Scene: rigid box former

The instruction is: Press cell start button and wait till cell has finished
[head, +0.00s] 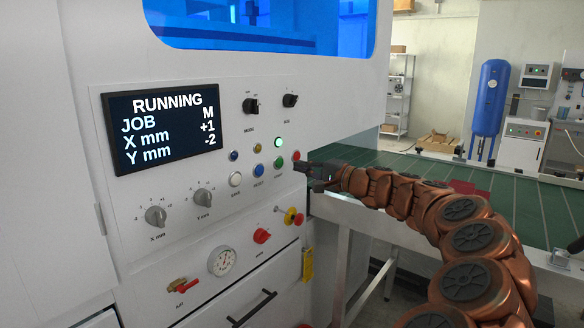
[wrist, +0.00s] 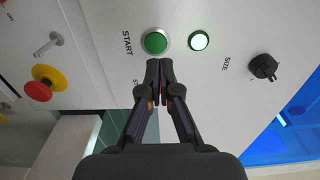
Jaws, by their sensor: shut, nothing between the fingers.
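The cell's panel display (head: 165,120) reads RUNNING, with JOB M, X mm +1 and Y mm -2. The green start button (wrist: 155,43), labelled START, sits in a metal ring; it also shows in the head view (head: 279,162). Beside it a round lamp (wrist: 198,41) glows pale green, also lit in the head view (head: 278,142). My gripper (wrist: 160,66) is shut and empty. Its fingertips are just below the start button in the wrist view; whether they touch it I cannot tell. In the head view my gripper (head: 299,166) is just right of the button.
A red and yellow mushroom button (wrist: 40,88) and a black knob (wrist: 263,66) are on the same panel. Two grey knobs (head: 155,216) (head: 203,197) sit below the display. A green-topped table (head: 510,195) extends to the right under my arm.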

